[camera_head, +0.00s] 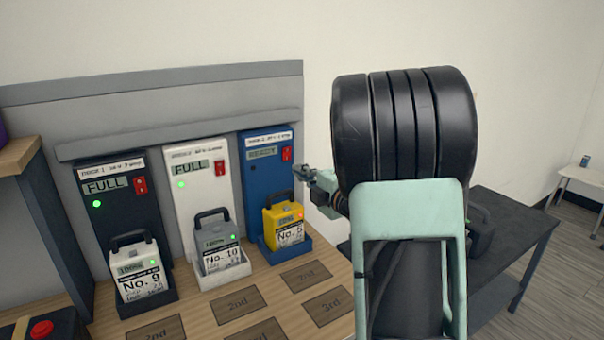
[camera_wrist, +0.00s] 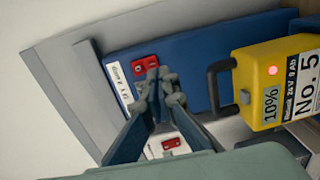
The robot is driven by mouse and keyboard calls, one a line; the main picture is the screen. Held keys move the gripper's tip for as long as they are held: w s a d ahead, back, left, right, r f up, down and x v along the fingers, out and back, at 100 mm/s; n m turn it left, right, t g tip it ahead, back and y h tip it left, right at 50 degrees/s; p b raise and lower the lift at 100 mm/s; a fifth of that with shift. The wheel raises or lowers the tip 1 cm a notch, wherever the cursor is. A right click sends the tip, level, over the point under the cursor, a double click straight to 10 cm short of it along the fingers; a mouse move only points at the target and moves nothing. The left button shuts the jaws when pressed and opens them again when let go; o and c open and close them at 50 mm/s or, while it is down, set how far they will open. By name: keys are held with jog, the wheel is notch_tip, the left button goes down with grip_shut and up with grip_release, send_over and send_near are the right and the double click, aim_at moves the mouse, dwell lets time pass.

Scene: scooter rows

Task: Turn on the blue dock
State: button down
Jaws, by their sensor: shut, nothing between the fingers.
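The blue dock (camera_head: 260,185) is the rightmost of three docks; its display reads READY. Its red switch (camera_head: 287,154) is at the panel's upper right and also shows in the wrist view (camera_wrist: 145,65). A yellow battery, No. 5 (camera_head: 284,221), sits in the dock's cradle; in the wrist view the battery (camera_wrist: 265,90) shows 10% and a red light. My gripper (camera_head: 299,171) is just right of and below the switch in the head view. In the wrist view my gripper's fingertips (camera_wrist: 158,80) are shut and empty, right beside the switch; I cannot tell whether they touch it.
The white dock (camera_head: 196,170) holds grey battery No. 10 (camera_head: 217,247), and the black dock (camera_head: 115,200) holds white battery No. 9 (camera_head: 141,271). Both read FULL with green lights. The wooden counter (camera_head: 195,300) has dark marked pads. A dark table (camera_head: 510,225) stands at right.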

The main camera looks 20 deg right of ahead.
jog(key=f+v, duration=0.1)
jog(key=v, duration=0.7)
jog(key=shift+s+f, duration=0.3)
jog(key=shift+s, duration=0.05)
jog(key=shift+d, duration=0.1)
